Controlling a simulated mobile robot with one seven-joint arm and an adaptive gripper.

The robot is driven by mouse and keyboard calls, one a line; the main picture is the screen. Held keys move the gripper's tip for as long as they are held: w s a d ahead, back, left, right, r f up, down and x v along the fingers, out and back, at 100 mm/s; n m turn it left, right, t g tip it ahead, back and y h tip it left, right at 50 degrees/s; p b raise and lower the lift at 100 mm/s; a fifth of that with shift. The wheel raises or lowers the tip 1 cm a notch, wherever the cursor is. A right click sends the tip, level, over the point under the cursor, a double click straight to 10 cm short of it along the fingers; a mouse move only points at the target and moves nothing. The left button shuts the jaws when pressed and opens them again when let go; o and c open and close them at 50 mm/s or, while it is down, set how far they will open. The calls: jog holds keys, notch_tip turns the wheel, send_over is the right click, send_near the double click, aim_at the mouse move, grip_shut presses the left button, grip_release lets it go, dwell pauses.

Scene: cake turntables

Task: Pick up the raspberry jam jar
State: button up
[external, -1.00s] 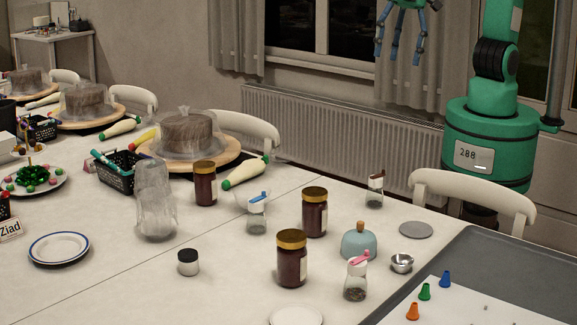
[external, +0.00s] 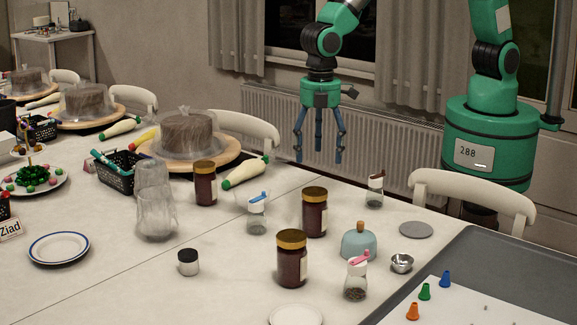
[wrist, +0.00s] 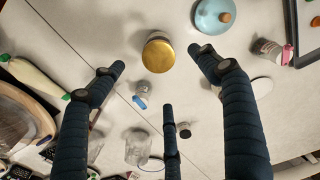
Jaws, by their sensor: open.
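Three dark red jam jars with gold lids stand upright on the white table in the external view: a back-left jar (external: 205,186), a middle jar (external: 314,214) and a front jar (external: 292,262). Their labels are too small to read, so I cannot tell which is raspberry. My gripper (external: 319,155) has three spread blue fingers, open and empty, pointing down in the air above and behind the jars. In the wrist view one gold-lidded jar (wrist: 158,55) shows between the fingertips, below and apart from them; the other jars are not clear there.
Near the jars stand a blue-topped shaker (external: 257,215), a pink-topped shaker (external: 356,279), a brown-topped shaker (external: 375,190), a teal domed pot (external: 359,244) and a small dark-lidded jar (external: 188,262). Stacked clear cups (external: 155,205) stand left.

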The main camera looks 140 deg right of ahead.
aim_at(315, 191)
jog(key=shift+w+d+f, duration=0.1)
jog(key=shift+d+f, duration=0.1)
jog(key=shift+f, duration=0.25)
jog(key=shift+w+d+f, duration=0.1)
jog(key=shift+d+f, duration=0.1)
jog(key=shift+f, duration=0.25)
jog(key=shift+f, duration=0.1)
jog(key=shift+s+f+b, duration=0.1)
jog(key=shift+f+b, duration=0.4)
jog(key=shift+f, duration=3.7)
jog(key=shift+f+b, duration=0.5)
jog(key=shift+f, duration=2.1)
jog(key=shift+c, duration=0.3)
jog(key=c, duration=1.8)
